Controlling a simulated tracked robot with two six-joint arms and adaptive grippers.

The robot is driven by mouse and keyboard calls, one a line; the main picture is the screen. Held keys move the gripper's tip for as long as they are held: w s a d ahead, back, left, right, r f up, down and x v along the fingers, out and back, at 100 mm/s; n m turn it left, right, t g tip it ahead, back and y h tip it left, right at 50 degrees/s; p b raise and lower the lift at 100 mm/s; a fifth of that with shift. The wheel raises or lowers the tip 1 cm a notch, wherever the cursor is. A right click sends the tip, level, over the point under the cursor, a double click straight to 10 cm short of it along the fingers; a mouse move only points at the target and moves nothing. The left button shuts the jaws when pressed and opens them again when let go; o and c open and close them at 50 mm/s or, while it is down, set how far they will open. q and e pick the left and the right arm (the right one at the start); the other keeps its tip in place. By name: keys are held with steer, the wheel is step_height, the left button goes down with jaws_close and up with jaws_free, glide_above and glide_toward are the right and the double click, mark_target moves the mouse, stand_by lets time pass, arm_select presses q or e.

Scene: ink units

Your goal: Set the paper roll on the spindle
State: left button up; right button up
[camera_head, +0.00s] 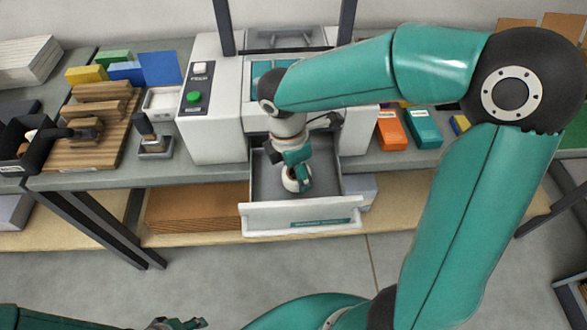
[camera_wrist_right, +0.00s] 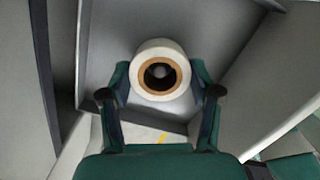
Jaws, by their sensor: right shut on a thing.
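The white paper roll (camera_head: 291,184) is inside the open drawer (camera_head: 262,215) of the grey machine, partly covered by my right gripper (camera_head: 297,172). In the right wrist view the roll (camera_wrist_right: 160,53) shows end-on with a brown core, and my right gripper's fingers (camera_wrist_right: 160,85) are shut on it from both sides. A pale rounded shape shows inside the dark core; it may be the spindle's end, but I cannot tell. No spindle shows clearly elsewhere. My left gripper (camera_head: 180,324) shows only partly at the bottom edge, and its fingers are unclear.
The machine (camera_head: 212,130) has a green button and stands on the grey bench. Drawer walls surround the right gripper closely. Orange (camera_head: 390,134) and teal (camera_head: 424,127) boxes stand right of the machine. A stamp (camera_head: 152,140) and wooden rack (camera_head: 92,140) stand left.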

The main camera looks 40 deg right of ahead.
steer(key=shift+f+b, duration=0.45)
steer(key=shift+f, duration=0.15)
steer(key=o, duration=0.9)
steer(key=shift+r, duration=0.15)
steer(key=r+p, duration=0.3)
steer(key=a+r+p, duration=0.1)
steer(key=r+p, duration=0.2)
steer(key=r, duration=0.1)
steer(key=r+p, duration=0.3)
steer(key=shift+a+r+p, duration=0.15)
steer(key=shift+r+p, duration=0.25)
